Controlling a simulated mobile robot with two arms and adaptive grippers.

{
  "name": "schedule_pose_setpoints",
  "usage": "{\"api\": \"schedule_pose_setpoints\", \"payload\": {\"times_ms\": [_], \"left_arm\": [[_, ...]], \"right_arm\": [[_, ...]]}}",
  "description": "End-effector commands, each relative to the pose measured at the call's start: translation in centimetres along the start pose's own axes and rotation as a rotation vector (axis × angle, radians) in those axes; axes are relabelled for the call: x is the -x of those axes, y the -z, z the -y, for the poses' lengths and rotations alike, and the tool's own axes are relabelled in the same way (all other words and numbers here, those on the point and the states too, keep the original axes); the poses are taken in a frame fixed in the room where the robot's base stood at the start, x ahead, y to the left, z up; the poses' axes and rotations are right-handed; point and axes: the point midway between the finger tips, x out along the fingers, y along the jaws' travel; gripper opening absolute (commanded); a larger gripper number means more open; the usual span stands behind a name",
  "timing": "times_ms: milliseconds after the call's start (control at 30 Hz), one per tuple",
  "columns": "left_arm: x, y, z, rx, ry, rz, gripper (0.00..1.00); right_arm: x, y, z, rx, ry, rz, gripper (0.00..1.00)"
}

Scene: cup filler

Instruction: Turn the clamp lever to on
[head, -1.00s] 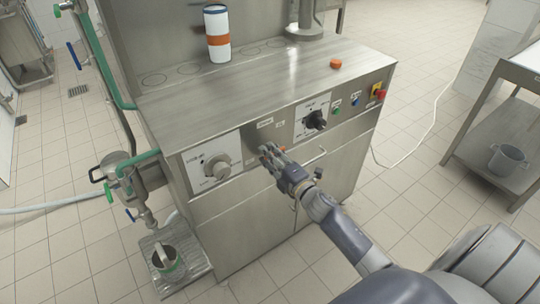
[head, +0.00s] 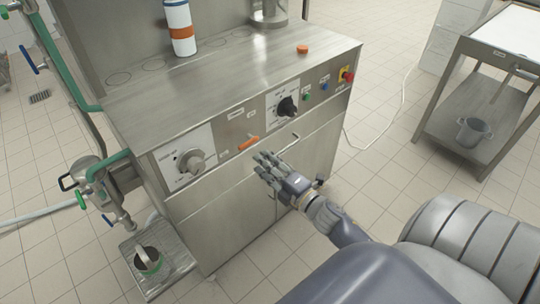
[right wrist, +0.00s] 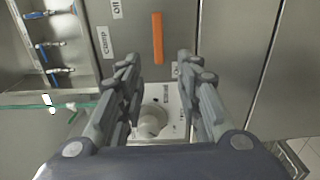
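The orange clamp lever (head: 249,143) lies roughly along the front panel of the steel machine, between the two dials. In the right wrist view the lever (right wrist: 158,38) stands upright in the picture, beside "Clamp" (right wrist: 107,40) and "Off" (right wrist: 117,9) labels. Another small label (right wrist: 175,70) is partly hidden by a finger. My right gripper (head: 264,166) is just below and right of the lever in the head view, apart from it. In the right wrist view its fingers (right wrist: 160,64) are spread with nothing between them. My left gripper is not in view.
A grey dial (head: 191,161) is left of the lever and a black knob (head: 288,106) right of it. A red emergency button (head: 348,76) is farther right. A door handle (head: 284,145) is close to my right gripper. Open floor lies in front.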

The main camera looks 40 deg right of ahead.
Motion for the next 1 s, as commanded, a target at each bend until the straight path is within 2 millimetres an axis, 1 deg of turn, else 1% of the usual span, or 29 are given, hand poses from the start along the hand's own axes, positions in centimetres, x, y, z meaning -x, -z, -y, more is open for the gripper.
{"api": "schedule_pose_setpoints", "payload": {"times_ms": [33, 100, 233, 800, 867, 900, 967, 1000], "left_arm": [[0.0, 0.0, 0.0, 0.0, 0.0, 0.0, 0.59], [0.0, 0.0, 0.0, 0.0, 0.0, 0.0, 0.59], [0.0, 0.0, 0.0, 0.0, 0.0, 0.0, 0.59], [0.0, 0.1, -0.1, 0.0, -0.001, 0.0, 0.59], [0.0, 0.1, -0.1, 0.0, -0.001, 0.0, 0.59], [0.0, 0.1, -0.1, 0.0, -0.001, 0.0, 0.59], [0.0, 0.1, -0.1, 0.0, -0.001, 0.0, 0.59], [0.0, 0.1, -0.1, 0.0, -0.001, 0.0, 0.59]], "right_arm": [[0.6, 0.0, 0.1, -0.002, 0.002, 0.001, 0.33], [1.2, 0.1, 0.1, -0.002, 0.001, 0.001, 0.33], [1.8, 0.0, 0.0, -0.001, 0.0, 0.0, 0.33], [1.9, 0.0, 0.2, -0.003, 0.003, 0.001, 0.33], [1.9, -0.1, 0.9, -0.02, 0.016, 0.007, 0.33], [2.0, -0.1, 1.9, -0.043, 0.034, 0.015, 0.33], [2.3, -0.2, 4.2, -0.099, 0.077, 0.034, 0.33], [2.6, -0.3, 6.3, -0.15, 0.116, 0.053, 0.33]]}}
